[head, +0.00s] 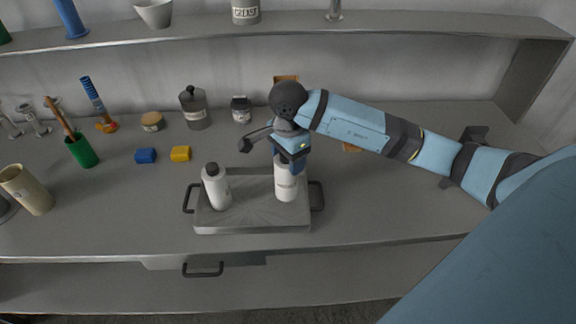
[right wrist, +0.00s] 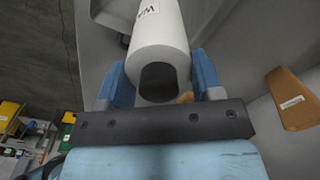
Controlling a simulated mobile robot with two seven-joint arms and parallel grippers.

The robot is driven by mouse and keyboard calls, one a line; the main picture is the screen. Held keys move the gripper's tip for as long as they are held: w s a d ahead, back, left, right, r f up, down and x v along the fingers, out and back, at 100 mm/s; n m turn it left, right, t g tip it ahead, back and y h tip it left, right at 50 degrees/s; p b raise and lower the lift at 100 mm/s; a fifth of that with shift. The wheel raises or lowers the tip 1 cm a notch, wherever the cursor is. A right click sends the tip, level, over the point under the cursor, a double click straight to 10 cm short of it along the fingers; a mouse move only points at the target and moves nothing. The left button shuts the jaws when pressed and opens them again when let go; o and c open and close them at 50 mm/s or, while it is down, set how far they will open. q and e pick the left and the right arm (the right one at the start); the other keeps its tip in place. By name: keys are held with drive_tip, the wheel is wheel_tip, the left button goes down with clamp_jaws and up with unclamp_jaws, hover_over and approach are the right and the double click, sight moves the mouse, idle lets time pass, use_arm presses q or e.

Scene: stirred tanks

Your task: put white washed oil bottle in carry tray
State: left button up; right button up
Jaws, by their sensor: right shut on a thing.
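The white washed oil bottle (head: 286,186) is upright in the head view, over the right part of the carry tray (head: 250,218). I cannot tell whether its base touches the tray floor. My right gripper (head: 290,163) is shut on its upper part from above. In the right wrist view the white bottle (right wrist: 160,30), with part of a label starting "WA", sits between the blue fingers of the gripper (right wrist: 162,85). A second white bottle (head: 216,190) with a dark cap stands in the left part of the tray. My left gripper is not in view.
Behind the tray are a blue block (head: 146,156), a yellow block (head: 181,153), a grey jar (head: 194,110) and a smaller dark-lidded jar (head: 241,110). A green cup (head: 82,152) and a beige beaker (head: 27,190) stand at left.

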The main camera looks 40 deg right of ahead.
wheel_tip(320, 180, down, 3)
drive_tip(key=shift+f, duration=0.15)
drive_tip(key=shift+f, duration=0.2)
drive_tip(key=o, duration=1.5)
drive_tip(key=shift+c, duration=0.2)
drive_tip(key=shift+r, duration=0.2)
wheel_tip(320, 180, up, 12)
drive_tip(key=shift+f+b, duration=0.1)
drive_tip(key=shift+b, duration=0.7)
